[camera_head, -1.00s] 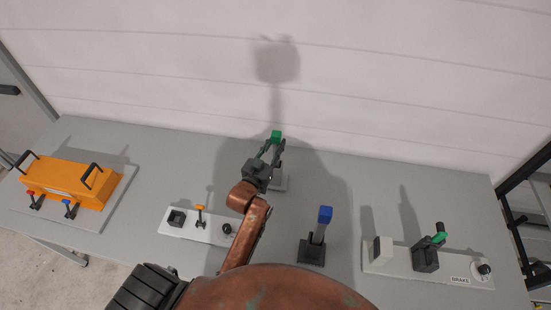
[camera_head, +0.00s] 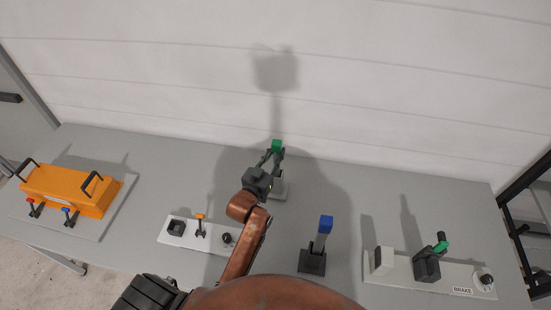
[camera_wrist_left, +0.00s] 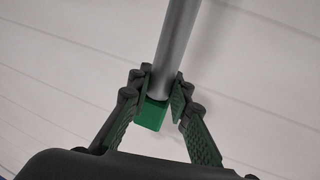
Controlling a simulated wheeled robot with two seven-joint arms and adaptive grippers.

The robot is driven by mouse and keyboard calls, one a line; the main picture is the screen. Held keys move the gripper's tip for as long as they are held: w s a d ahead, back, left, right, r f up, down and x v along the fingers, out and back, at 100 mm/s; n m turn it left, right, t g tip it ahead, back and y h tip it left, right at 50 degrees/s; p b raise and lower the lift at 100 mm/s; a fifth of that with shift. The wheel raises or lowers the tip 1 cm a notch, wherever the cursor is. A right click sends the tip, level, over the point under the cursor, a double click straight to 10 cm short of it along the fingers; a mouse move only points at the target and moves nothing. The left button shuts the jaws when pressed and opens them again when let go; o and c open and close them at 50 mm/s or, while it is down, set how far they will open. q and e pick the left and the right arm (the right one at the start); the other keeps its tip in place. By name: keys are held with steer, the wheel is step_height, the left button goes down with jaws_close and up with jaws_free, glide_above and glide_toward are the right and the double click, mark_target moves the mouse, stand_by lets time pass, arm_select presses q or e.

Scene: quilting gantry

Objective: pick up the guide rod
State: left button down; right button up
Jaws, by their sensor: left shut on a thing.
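The guide rod is a grey rod with a green block at its end. In the wrist view the grey rod (camera_wrist_left: 176,45) runs up out of the picture, and the green block (camera_wrist_left: 152,114) sits between the fingers. My left gripper (camera_wrist_left: 162,85) is shut on the rod close to the green block. In the head view the green block (camera_head: 277,146) shows at the fingertips of my left gripper (camera_head: 270,158). A pale base (camera_head: 281,188) stands behind the gripper. Most of the rod is hidden there, so I cannot tell whether it touches the base. My right gripper is not in view.
A blue-topped lever (camera_head: 323,235) stands in front on the grey table (camera_head: 335,175). An orange box (camera_head: 65,188) is at the left, a switch panel (camera_head: 198,232) left of my arm, and a brake panel (camera_head: 450,275) at the right. A white wall (camera_head: 400,90) rises behind.

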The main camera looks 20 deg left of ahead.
arm_select(q)
step_height(320, 180, up, 18)
stand_by(0.6)
